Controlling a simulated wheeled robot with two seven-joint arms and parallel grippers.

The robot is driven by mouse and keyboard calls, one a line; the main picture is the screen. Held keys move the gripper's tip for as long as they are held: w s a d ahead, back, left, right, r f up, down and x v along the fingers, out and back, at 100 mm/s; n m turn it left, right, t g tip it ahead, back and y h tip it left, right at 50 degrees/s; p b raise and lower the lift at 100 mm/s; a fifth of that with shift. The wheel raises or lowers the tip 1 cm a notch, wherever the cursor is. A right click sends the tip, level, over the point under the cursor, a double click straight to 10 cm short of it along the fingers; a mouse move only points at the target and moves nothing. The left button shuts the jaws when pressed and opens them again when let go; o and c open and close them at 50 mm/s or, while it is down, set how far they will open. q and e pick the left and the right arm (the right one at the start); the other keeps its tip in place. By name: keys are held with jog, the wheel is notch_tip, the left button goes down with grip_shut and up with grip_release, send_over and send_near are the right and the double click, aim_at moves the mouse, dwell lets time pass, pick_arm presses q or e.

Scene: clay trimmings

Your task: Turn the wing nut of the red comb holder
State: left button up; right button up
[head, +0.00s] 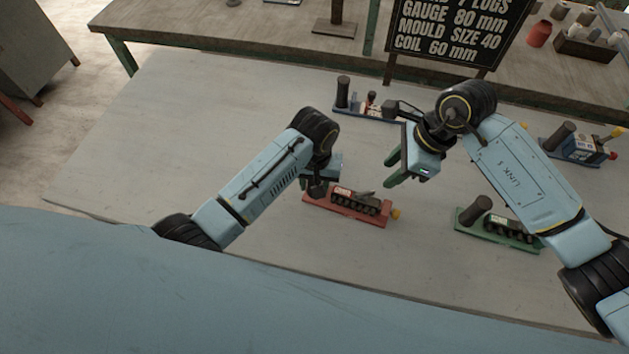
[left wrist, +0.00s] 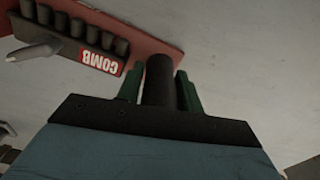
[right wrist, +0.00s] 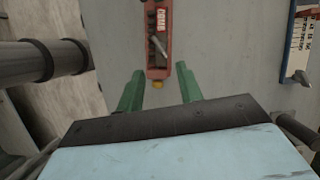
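The red comb holder (head: 318,204) lies on the table in front of me, with COMB lettering and a row of dark cylinders. It also shows in the left wrist view (left wrist: 150,40) and the right wrist view (right wrist: 168,12). A yellow knob-like piece (head: 395,213), perhaps the wing nut, is at its right end; it also shows in the right wrist view (right wrist: 157,85). A grey metal piece (right wrist: 158,45) lies across the holder. My left gripper (left wrist: 158,85) is shut on the holder's dark upright handle (left wrist: 159,75). My right gripper (head: 391,168) is open and empty, above and apart from the holder.
A green-based holder (head: 470,228) stands to the right, near my right arm. A blue-based holder (head: 580,150) is farther right, and another holder (head: 365,108) stands behind. A black sign (head: 455,30) stands at the back. The table's left part is clear.

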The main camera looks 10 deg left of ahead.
aim_at(366, 192)
pick_arm(q)
jog(key=c, duration=0.7)
grip_shut()
pick_arm(e)
jog(key=shift+c, duration=0.7)
jog(key=a+f+n, duration=0.1)
jog(key=f, duration=0.2)
jog(key=a+f+n+g, duration=0.1)
jog(key=f+n, duration=0.1)
jog(key=f, duration=0.1)
jog(key=a+f+n, duration=0.1)
jog(key=f, duration=0.2)
jog(key=shift+s+a+n+g, duration=0.15)
jog(key=shift+a+n+g, duration=0.15)
jog(key=shift+n, duration=0.1)
grip_shut()
